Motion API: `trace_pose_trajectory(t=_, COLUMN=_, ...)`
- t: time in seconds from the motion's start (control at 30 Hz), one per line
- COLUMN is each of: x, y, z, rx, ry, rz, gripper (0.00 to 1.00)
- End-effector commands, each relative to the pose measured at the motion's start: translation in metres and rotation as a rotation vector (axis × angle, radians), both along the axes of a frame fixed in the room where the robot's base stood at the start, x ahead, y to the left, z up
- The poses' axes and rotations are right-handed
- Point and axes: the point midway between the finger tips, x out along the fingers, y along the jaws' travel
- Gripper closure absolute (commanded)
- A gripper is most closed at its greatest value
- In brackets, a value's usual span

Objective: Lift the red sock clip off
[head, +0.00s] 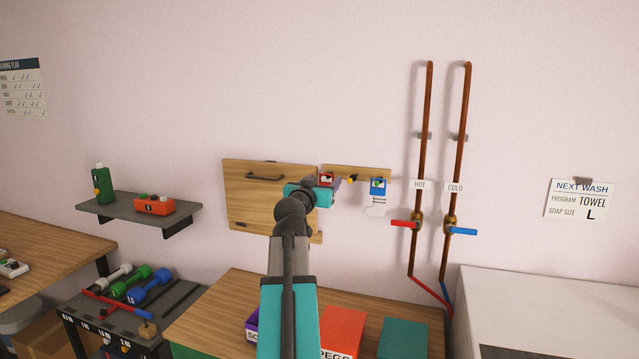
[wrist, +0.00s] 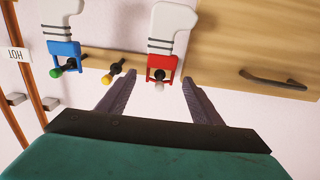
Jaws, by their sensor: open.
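The red sock clip (wrist: 162,65) hangs on a pale-tipped peg of the wall rail, with a white ribbed sock (wrist: 172,22) in it. In the head view the red clip (head: 327,178) shows just past my gripper, and its sock is hidden behind my arm. My gripper (wrist: 159,82) is open and empty. In the wrist view its two fingers point toward the clip, one to each side of the peg tip; I cannot tell how far short of the clip they are.
A blue clip (head: 378,186) with a sock hangs on a green-tipped peg. Between the clips is a bare yellow-tipped peg (wrist: 112,72). A wooden cabinet door with a handle (wrist: 270,80) is close beside the red clip. The hot and cold pipes (head: 424,130) stand farther right.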

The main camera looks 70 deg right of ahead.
Motion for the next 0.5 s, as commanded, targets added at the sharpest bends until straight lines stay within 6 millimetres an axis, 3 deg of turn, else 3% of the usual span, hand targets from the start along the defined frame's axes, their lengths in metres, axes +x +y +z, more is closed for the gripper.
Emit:
trace_pose_trajectory(t=0.2, x=0.001, y=-0.025, z=0.002, rx=0.001, ry=0.002, rz=-0.002, gripper=0.41)
trace_pose_trajectory(t=0.5, x=0.002, y=-0.039, z=0.001, rx=0.0, ry=0.0, rz=0.0, gripper=0.41)
